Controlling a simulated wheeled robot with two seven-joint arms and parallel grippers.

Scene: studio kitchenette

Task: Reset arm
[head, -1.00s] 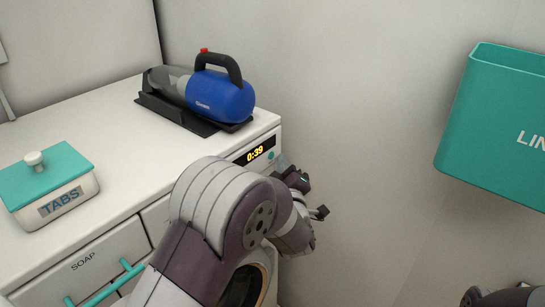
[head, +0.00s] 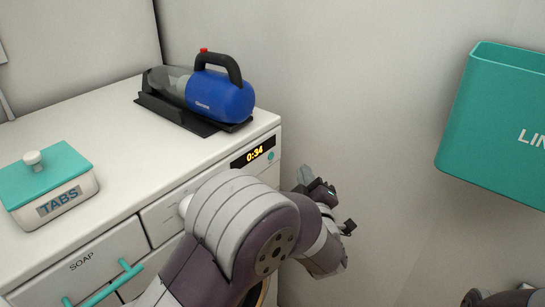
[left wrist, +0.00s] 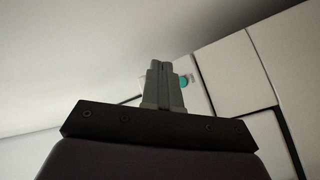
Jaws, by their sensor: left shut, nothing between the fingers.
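My left arm reaches in from the bottom of the head view, in front of the white washer unit (head: 165,215). My left gripper (head: 304,176) is just right of the unit's right corner, beside the bare wall and apart from it. It is partly hidden by its own wrist. In the left wrist view its two grey fingers (left wrist: 161,70) are shut together with nothing between them. At the bottom right corner of the head view, a dark part of my right arm shows; its gripper is out of view.
A blue handheld vacuum (head: 219,96) sits in its black dock on the counter. A teal-lidded TABS box (head: 62,201) stands at left. A teal bin (head: 490,130) hangs on the right wall. The timer display (head: 254,155) reads 0:34. The wall between is clear.

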